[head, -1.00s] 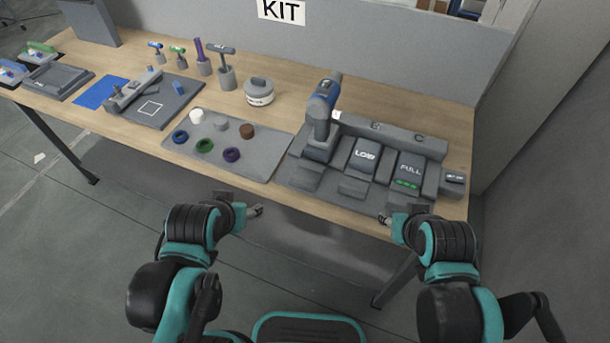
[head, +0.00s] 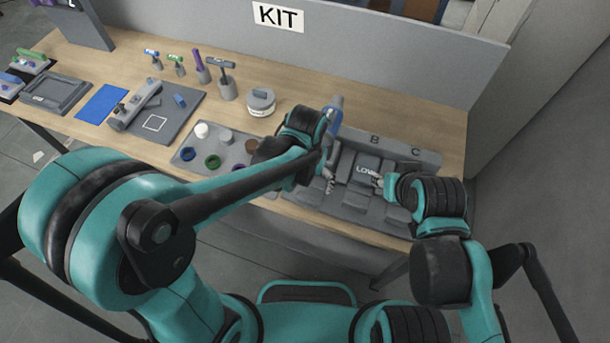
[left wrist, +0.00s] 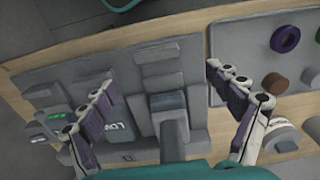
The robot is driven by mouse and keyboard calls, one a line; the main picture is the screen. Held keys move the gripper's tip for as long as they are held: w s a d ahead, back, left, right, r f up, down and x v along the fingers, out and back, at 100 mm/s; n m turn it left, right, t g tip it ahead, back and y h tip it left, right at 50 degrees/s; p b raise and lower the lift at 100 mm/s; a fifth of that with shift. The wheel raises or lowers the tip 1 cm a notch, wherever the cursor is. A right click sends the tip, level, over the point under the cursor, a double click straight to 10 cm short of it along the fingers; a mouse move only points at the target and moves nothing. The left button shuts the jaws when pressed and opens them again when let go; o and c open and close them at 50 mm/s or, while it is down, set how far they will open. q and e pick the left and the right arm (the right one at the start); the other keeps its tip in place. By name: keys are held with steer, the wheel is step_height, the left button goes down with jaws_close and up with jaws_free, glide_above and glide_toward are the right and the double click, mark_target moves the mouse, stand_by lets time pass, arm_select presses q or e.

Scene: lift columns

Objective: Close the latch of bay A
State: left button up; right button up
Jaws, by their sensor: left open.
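The grey bay station (head: 352,212) stands at the table's right end. In the head view my left arm partly covers bay A and its front block. The blue-handled tool (head: 334,118) stands at bay A. In the left wrist view bay A's grey front block (left wrist: 156,52) lies between my fingers, with the tool's blue-grey foot (left wrist: 170,118) behind it. I cannot tell the latch's exact position. My left gripper (head: 329,183), also in the left wrist view (left wrist: 161,78), is open and empty over bay A. My right gripper (head: 377,183) is by the LOW pack; its jaws are unclear.
The LOW pack (head: 365,168) sits in bay B. A grey tray (head: 188,158) with several coloured rings and pucks lies left of the station. A round white-and-grey container (head: 261,102) and upright tools stand behind it. A low partition (head: 400,55) closes the back.

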mark_target(309, 196)
arm_select(q)
steer(key=shift+d+f, duration=0.1)
steer(key=shift+d, duration=0.2)
steer(key=shift+f, duration=0.3)
step_height(309, 196, down, 7)
steer(key=shift+f+b, duration=0.15)
steer(key=shift+b, duration=0.95)
steer(key=c, duration=1.7)
steer(key=shift+w+d+b, duration=0.2)
steer(key=shift+w+d, duration=0.05)
steer(key=shift+w, duration=0.4)
steer(key=shift+w+d+b, duration=0.15)
steer(key=shift+w+d, duration=0.05)
steer(key=shift+w, duration=0.4)
